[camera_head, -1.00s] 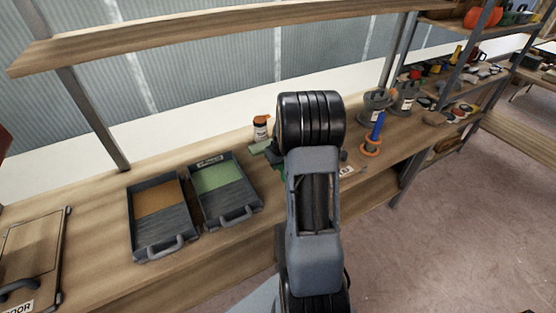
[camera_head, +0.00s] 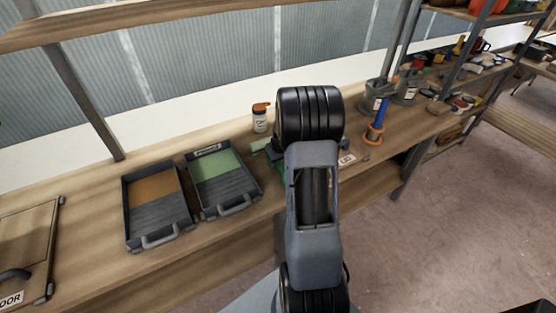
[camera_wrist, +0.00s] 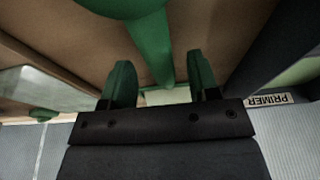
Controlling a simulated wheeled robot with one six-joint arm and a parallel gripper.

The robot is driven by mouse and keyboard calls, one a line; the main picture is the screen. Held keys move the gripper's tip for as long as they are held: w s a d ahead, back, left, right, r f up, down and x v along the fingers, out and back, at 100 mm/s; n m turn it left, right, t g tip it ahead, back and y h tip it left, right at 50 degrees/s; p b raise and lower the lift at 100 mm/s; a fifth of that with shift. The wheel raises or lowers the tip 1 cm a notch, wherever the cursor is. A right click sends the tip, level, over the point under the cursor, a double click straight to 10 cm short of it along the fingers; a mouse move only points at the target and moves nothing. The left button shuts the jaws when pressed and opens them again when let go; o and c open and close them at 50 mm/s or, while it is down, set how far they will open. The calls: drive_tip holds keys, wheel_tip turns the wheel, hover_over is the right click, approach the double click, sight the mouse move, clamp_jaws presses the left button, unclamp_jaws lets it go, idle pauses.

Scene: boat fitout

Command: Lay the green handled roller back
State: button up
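In the wrist view, the two green-tipped fingers of my gripper (camera_wrist: 160,70) stand apart. A dark green handle (camera_wrist: 151,42) with a wide end at the top runs down toward the gap between them. Clear space shows on both sides of the handle, so the fingers do not appear closed on it. A pale green piece (camera_wrist: 166,97) shows between the fingers; I cannot tell how it joins the handle. In the head view, my arm hides the gripper and most of the roller. A pale green piece (camera_head: 260,146) and a bit of green handle (camera_head: 282,171) show left of the arm.
A tray with a green pool (camera_head: 237,205) and one with an orange-brown pool (camera_head: 158,236) lie left of my arm. A PRIMER label (camera_wrist: 268,100) shows in the wrist view. An orange-capped bottle (camera_head: 260,122) stands behind; a blue-and-orange item (camera_head: 376,130) stands right.

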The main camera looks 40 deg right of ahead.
drive_tip(key=v, duration=1.3)
drive_tip(key=shift+r, duration=0.45)
drive_tip(key=s+a+r, duration=0.1)
drive_tip(key=s+a, duration=0.6)
drive_tip(key=a, duration=0.4)
drive_tip(key=s+a+r+n, duration=0.1)
drive_tip(key=s+a+r, duration=0.1)
drive_tip(key=s+a, duration=0.5)
drive_tip(key=a, duration=0.4)
drive_tip(key=shift+a+n+t, duration=0.3)
drive_tip(key=shift+a, duration=0.1)
drive_tip(key=shift+r, duration=0.15)
